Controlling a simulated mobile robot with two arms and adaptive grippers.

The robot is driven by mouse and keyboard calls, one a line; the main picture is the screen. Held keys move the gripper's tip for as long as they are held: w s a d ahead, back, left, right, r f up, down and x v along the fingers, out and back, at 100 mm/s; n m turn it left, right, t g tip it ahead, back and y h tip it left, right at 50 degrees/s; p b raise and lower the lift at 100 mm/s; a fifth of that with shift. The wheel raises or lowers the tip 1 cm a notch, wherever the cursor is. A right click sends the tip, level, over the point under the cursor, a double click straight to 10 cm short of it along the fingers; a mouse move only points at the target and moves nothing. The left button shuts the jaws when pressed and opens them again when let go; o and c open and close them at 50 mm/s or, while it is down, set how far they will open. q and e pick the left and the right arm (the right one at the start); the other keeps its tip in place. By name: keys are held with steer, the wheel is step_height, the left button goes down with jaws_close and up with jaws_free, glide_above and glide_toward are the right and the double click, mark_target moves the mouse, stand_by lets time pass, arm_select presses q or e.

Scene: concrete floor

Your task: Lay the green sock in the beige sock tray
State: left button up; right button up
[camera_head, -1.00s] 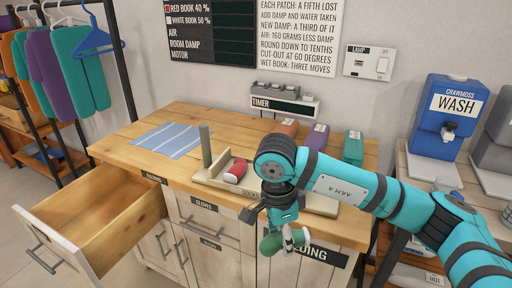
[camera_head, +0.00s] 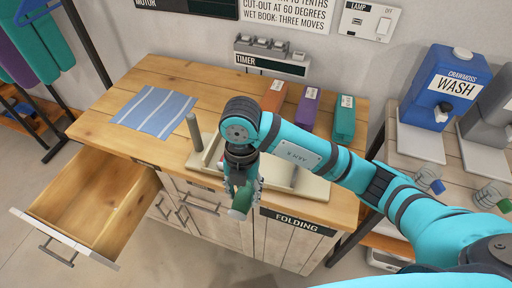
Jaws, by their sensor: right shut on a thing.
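The green sock (camera_head: 241,201) hangs from my right gripper (camera_head: 240,187), which is shut on it. The gripper points down, just in front of the worktop's front edge near the FOLDING label. The beige sock tray (camera_head: 311,186) lies on the worktop behind the gripper. My right arm and gripper cover its middle, so what lies in it is hidden. A grey upright post (camera_head: 194,132) stands at its left end. My left gripper is not in view.
A blue striped cloth (camera_head: 155,111) lies on the worktop's left. Orange, purple and green boxes (camera_head: 344,119) stand at the back right. The WASH dispenser (camera_head: 450,88) stands on the right-hand table.

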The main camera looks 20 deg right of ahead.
steer(key=p, duration=0.3)
glide_above(271, 167)
steer(key=shift+w+f, duration=0.2)
steer(key=shift+f, duration=0.45)
steer(key=shift+d+f, duration=0.1)
step_height(271, 167, down, 3)
steer(key=shift+p, duration=0.6)
steer(key=shift+f, duration=0.2)
steer(key=shift+f, duration=0.1)
steer(key=o, duration=0.9)
